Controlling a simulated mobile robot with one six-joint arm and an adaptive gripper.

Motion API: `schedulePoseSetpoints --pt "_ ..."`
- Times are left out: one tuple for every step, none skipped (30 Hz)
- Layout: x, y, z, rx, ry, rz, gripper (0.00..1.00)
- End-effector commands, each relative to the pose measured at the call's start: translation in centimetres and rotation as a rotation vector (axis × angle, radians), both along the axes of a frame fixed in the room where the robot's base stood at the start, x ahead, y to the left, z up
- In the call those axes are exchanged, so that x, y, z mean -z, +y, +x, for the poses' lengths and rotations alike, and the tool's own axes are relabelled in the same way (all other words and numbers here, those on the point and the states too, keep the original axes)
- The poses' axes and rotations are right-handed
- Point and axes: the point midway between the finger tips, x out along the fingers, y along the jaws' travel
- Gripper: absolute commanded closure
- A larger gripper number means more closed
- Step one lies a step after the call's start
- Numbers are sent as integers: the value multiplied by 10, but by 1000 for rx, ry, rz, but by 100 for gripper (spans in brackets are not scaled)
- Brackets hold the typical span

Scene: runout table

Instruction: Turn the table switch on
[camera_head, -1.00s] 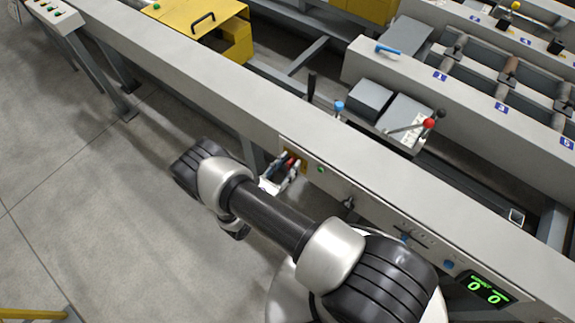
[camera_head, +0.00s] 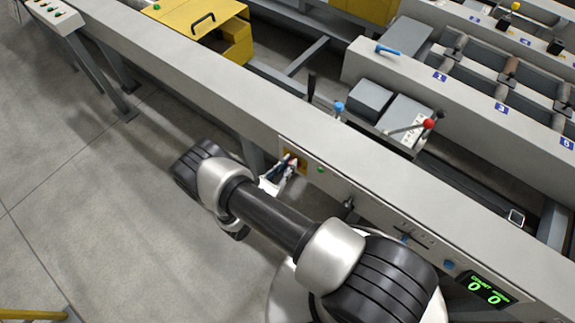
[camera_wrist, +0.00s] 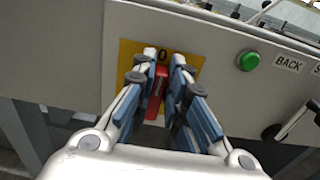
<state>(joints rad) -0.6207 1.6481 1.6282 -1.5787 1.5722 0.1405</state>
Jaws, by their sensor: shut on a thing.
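The table switch is a red handle (camera_wrist: 157,88) on a yellow plate (camera_wrist: 131,52) marked "0" on the grey front panel of the runout table. My gripper (camera_wrist: 165,66) has one blue-padded finger on each side of the red handle and is shut on it. The handle looks roughly upright in the wrist view, and its lower part is partly hidden between the fingers. In the head view my gripper (camera_head: 285,168) is at the panel, and the yellow plate (camera_head: 301,166) shows just beside the fingertips.
A green button (camera_wrist: 247,60) sits right of the plate, with a "BACK" label (camera_wrist: 288,64) and a dark lever (camera_wrist: 292,122) further right. A lit green counter display (camera_head: 487,290) is on the panel's right part. Open floor (camera_head: 100,220) lies at left.

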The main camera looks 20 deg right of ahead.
Motion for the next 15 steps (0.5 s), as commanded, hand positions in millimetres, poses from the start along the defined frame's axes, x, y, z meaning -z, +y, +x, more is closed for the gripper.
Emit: schedulePoseSetpoints --pt "1 -1 -1 1 -3 3 100" --pt "1 -1 -1 1 -7 7 100" --pt "1 -1 -1 1 -16 13 100" --pt "1 -1 -1 1 -23 18 100" --pt "1 -1 -1 1 -31 24 100" --pt "1 -1 -2 1 -46 34 100" --pt "1 -1 -2 1 -56 42 100" --pt "1 -2 -2 1 -71 53 100" --pt "1 -2 -3 1 -90 67 100" --pt "1 -2 -3 1 -106 78 100" --pt "1 -3 -4 1 -124 91 100" --pt "2 -3 -5 1 -149 110 100" --pt "2 -4 -5 1 -169 124 100" --pt "2 -4 -6 1 -190 140 100" --pt "2 -5 -6 1 -219 161 100"
